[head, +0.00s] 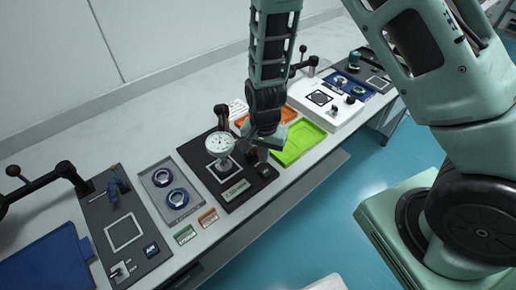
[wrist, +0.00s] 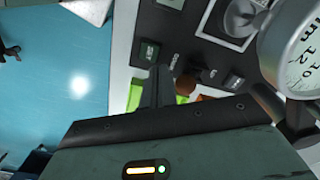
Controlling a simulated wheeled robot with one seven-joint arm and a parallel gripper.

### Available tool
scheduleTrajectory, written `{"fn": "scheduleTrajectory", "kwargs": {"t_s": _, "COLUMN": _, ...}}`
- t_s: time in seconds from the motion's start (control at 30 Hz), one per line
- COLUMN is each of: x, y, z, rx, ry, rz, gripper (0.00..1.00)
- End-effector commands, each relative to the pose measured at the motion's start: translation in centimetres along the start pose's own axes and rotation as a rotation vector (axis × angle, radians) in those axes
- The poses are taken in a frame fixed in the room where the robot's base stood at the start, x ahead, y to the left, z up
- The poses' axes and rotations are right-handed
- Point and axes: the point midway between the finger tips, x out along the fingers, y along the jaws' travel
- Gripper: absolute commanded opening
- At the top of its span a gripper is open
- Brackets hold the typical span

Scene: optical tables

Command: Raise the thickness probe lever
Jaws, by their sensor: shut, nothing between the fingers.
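The thickness probe (head: 220,144) is a round white dial gauge on a black board (head: 208,178), above a white-outlined square. Its dial also shows at the right edge of the wrist view (wrist: 292,45). My gripper (head: 262,152) is just right of the dial, low over the board's right side. In the wrist view my fingers (wrist: 158,86) are together and empty, apart from the dial.
A bright green tray (head: 298,142) and an orange tray (head: 275,116) lie right of the board. A grey tray with blue rings (head: 170,190) lies left. A small dark block (head: 265,172) sits near the board's front edge. Open floor (head: 350,190) lies in front.

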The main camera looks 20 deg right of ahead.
Motion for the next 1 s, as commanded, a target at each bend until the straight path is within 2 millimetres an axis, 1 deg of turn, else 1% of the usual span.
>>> {"fn": "scheduleTrajectory", "kwargs": {"t_s": 0.37, "x": 0.0, "y": -0.2, "z": -0.1, "rx": 0.0, "ry": 0.0, "rz": 0.0, "gripper": 0.0}}
{"fn": "scheduleTrajectory", "kwargs": {"t_s": 1.0, "x": 0.1, "y": -1.9, "z": -1.1, "rx": -0.001, "ry": 0.003, "rz": -0.003, "gripper": 0.0}}
